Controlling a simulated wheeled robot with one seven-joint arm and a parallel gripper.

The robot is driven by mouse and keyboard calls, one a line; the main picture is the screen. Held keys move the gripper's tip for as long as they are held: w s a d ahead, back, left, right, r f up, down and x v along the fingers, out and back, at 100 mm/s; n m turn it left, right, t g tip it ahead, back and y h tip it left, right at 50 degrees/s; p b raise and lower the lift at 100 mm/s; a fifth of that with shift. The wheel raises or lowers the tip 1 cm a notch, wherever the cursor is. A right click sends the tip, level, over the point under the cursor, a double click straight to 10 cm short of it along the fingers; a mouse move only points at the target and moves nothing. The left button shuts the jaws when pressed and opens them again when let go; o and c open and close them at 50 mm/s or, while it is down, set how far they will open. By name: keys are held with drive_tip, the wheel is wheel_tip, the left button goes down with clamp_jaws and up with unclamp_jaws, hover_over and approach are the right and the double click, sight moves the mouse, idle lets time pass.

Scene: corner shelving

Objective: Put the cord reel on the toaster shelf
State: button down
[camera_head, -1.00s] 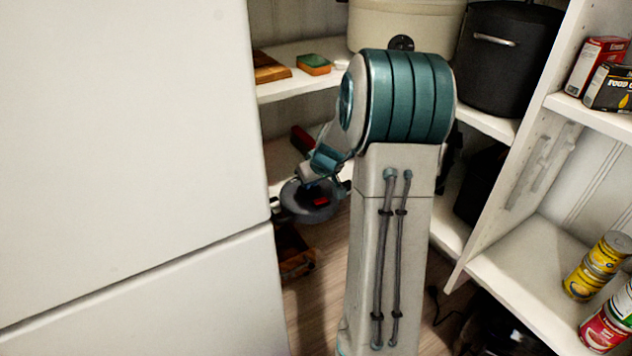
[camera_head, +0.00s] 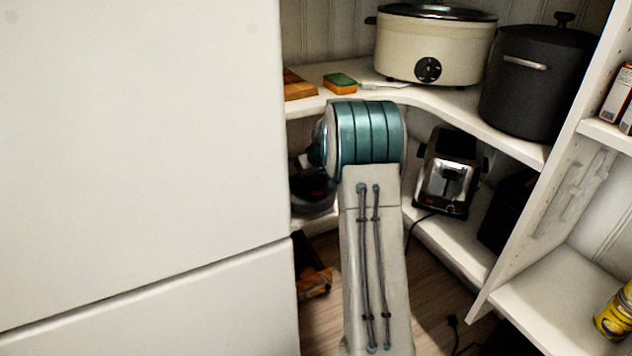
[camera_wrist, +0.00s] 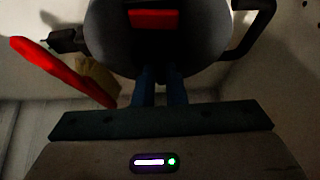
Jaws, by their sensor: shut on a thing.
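The cord reel is a dark grey round body with a red patch and a dark side handle, large at the top of the wrist view (camera_wrist: 205,45). My gripper's blue fingers (camera_wrist: 160,78) are shut on its near edge. In the head view my arm hides the gripper; a dark rounded shape left of the arm (camera_head: 312,192) appears to be the reel, at the level of the lower shelf. The black and silver toaster (camera_head: 447,172) stands on that lower corner shelf (camera_head: 450,238), right of my arm.
Above are a cream slow cooker (camera_head: 432,45), a dark pot (camera_head: 535,85) and a sponge (camera_head: 340,83) on the upper shelf (camera_head: 425,98). A white cabinet front (camera_head: 140,130) closes off the left. A red object (camera_wrist: 60,70) is beside the reel.

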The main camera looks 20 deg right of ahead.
drive_tip(key=shift+w+f+b, duration=0.3)
drive_tip(key=shift+w+b, duration=0.05)
drive_tip(key=shift+w, duration=0.4)
drive_tip(key=shift+f, duration=0.3)
drive_tip(key=c, duration=1.8)
unclamp_jaws()
drive_tip(key=shift+s+f+b, duration=0.1)
drive_tip(key=shift+f+b, duration=0.15)
drive_tip(key=shift+b, duration=0.05)
drive_tip(key=shift+c, duration=0.2)
drive_tip(key=o, duration=0.3)
drive_tip(key=shift+o, duration=0.2)
